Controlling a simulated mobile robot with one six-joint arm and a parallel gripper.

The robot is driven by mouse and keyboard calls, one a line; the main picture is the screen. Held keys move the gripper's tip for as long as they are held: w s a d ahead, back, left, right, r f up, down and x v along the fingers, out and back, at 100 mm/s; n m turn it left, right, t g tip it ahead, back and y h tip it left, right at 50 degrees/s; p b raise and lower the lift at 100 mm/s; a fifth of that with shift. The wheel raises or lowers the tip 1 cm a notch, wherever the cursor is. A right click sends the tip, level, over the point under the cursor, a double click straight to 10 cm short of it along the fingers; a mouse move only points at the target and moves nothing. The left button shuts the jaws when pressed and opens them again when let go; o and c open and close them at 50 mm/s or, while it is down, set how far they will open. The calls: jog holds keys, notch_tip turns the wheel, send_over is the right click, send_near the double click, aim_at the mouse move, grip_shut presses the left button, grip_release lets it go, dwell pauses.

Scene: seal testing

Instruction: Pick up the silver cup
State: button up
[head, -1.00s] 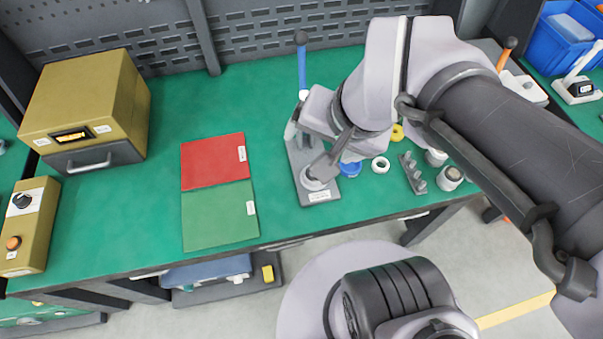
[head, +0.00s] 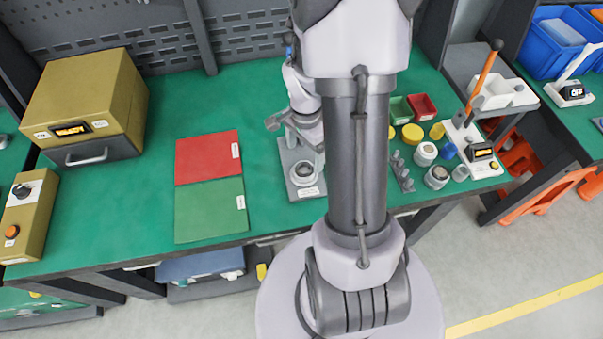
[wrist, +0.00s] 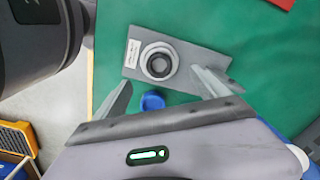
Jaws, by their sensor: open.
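A round silver-grey cup-like piece (head: 303,171) with a dark centre sits on a grey base plate (head: 305,191) in front of my arm. In the wrist view the piece (wrist: 159,61) is on the labelled plate (wrist: 188,58). My gripper (head: 296,140) is above this plate. In the wrist view its fingers (wrist: 160,79) are spread apart with nothing held between them. Other small pale cups stand at the right: one (head: 425,154) and another with a dark top (head: 437,177). I cannot tell for certain which is the silver cup.
A red mat (head: 207,157) and a green mat (head: 211,210) lie left of the plate. A yellow oven-like box (head: 85,100) stands farther left. A grey peg rack (head: 400,171) and a lever device (head: 470,145) are at the right. A blue round piece (wrist: 152,101) lies near the plate.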

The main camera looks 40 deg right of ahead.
aim_at(304, 168)
notch_tip(304, 168, down, 7)
jog(key=b, duration=0.3)
jog(key=shift+a+f, duration=0.15)
jog(key=c, duration=1.4)
